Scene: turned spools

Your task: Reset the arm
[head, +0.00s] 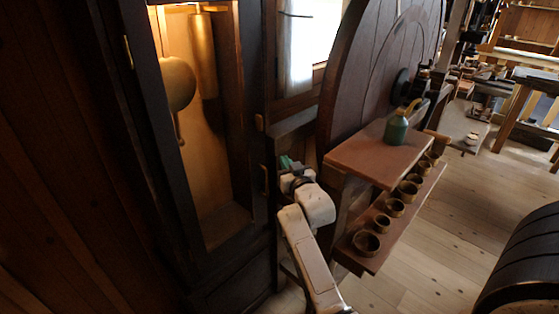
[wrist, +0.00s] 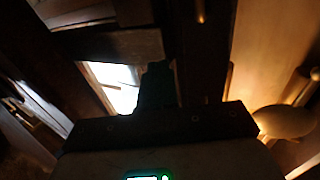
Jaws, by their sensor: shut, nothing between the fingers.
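My white arm reaches up from the bottom of the head view. My gripper (head: 287,162) is at its far end, small and partly hidden, between the tall dark case and the wooden shelf stand. In the wrist view my gripper (wrist: 157,75) is a dark shape pointing up the picture, its fingers together. Nothing shows held in it. The fingers stand out against a bright window patch and dark wood; whether they touch anything I cannot tell.
A tall dark case (head: 165,120) with a lit inside stands left, holding a brass cylinder (head: 203,55) and a round weight (head: 178,83). A large wooden wheel (head: 365,70) rises behind.

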